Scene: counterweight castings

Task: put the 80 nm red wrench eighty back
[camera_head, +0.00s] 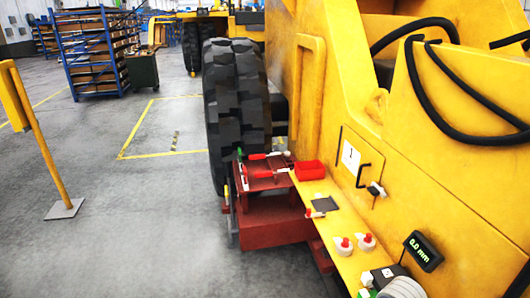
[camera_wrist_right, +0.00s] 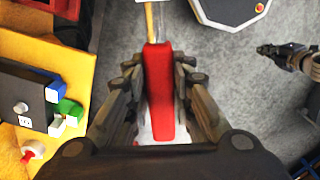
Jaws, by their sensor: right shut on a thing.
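In the right wrist view, my right gripper (camera_wrist_right: 158,95) is shut on a red wrench handle (camera_wrist_right: 159,75), with fingers along both sides. The handle points away from the palm, and a thin shaft continues beyond it to the top edge. No marking on it is readable. My left gripper (camera_wrist_right: 268,49) shows at the right of this view, apart from the wrench; its finger gap is too small to tell. Neither gripper shows in the head view. There, a dark red stand (camera_head: 274,207) by the big tyre bears red-handled tools (camera_head: 265,173), too small to read.
A yellow ledge (camera_head: 346,226) on the vehicle holds a red bin (camera_head: 310,170), a dark pad (camera_head: 324,204) and red-and-white items (camera_head: 343,246). A display (camera_head: 423,251) reads 0.0 mm. A yellow post (camera_head: 45,150) stands left. The grey floor between is clear.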

